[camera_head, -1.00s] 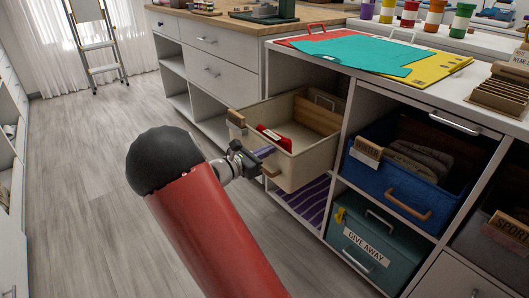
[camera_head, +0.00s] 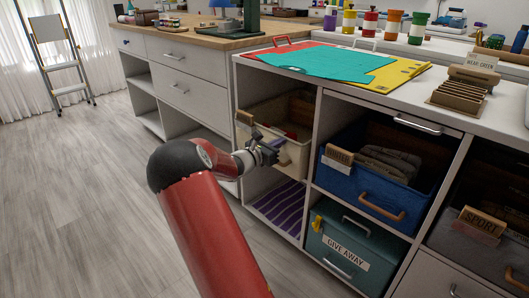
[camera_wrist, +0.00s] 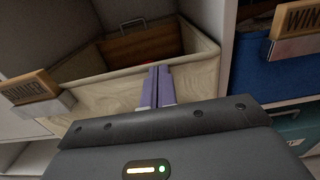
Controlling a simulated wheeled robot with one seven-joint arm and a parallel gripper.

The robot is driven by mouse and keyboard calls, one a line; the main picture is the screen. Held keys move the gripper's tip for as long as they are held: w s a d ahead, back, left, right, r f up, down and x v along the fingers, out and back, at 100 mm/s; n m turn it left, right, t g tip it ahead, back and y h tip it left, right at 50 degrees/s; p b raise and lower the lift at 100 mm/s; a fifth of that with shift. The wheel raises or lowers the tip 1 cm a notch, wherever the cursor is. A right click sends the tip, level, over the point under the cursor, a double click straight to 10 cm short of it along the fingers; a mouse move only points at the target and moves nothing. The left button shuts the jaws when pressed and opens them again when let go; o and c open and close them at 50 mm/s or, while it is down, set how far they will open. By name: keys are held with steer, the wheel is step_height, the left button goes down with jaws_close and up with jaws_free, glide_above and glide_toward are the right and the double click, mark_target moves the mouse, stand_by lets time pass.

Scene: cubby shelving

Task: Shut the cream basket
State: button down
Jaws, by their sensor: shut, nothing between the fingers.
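The cream basket (camera_head: 294,154) sits in the upper left cubby, most of it inside, with its front wall near the cubby's front edge. It also shows in the wrist view (camera_wrist: 100,105), with a wooden label tag (camera_wrist: 30,87) on its front left corner and a red item partly visible inside. My gripper (camera_wrist: 157,84) is shut and empty. Its purple fingers lie against or just in front of the basket's front wall, pointing inward; exact contact is hard to tell. In the head view my gripper (camera_head: 270,152) covers part of the basket's front.
A blue basket (camera_head: 360,178) with folded cloth fills the cubby to the right. Below are a purple striped item (camera_head: 281,207) and a teal "GIVE AWAY" box (camera_head: 345,248). Folders (camera_head: 335,61) lie on the countertop above. The floor at left is clear.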

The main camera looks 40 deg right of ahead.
steer(key=d, duration=0.3)
steer(key=shift+w+d, duration=0.1)
steer(key=shift+d+r, duration=0.15)
steer(key=shift+d, duration=0.05)
steer(key=shift+r, duration=0.1)
steer(key=shift+a, duration=0.2)
steer(key=s+a, duration=0.1)
steer(key=a, duration=1.3)
steer(key=shift+f, duration=0.25)
